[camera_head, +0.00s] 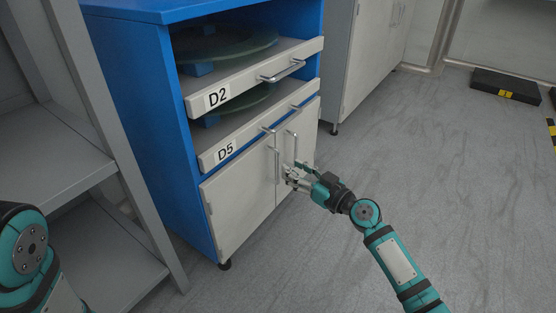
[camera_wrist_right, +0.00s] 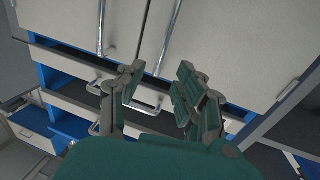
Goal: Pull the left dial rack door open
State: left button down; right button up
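The blue cabinet (camera_head: 150,110) has two pale doors below its drawers. The left door (camera_head: 235,205) looks closed, with a vertical metal handle (camera_head: 277,166) near its inner edge. The right door's handle (camera_head: 292,146) stands beside it. My right gripper (camera_head: 288,174) is in front of the door handles, fingers pointing at the cabinet. In the upside-down right wrist view my right gripper (camera_wrist_right: 159,72) is open, and one door handle (camera_wrist_right: 168,38) runs into the gap between its fingers. I cannot tell whether they touch it. My left gripper is out of view.
Drawers labelled D2 (camera_head: 218,96) and D5 (camera_head: 225,152), with bar handles, sit above the doors. A grey shelf rack (camera_head: 60,185) stands at left. Another pale cabinet (camera_head: 370,50) stands behind. The floor (camera_head: 450,170) at right is largely clear, apart from a dark platform (camera_head: 505,86).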

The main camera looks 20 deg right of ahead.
aim_at(278, 159)
jog(key=b+x, duration=0.1)
jog(key=x, duration=0.6)
jog(key=shift+s, duration=0.1)
grip_shut()
dwell(0.3)
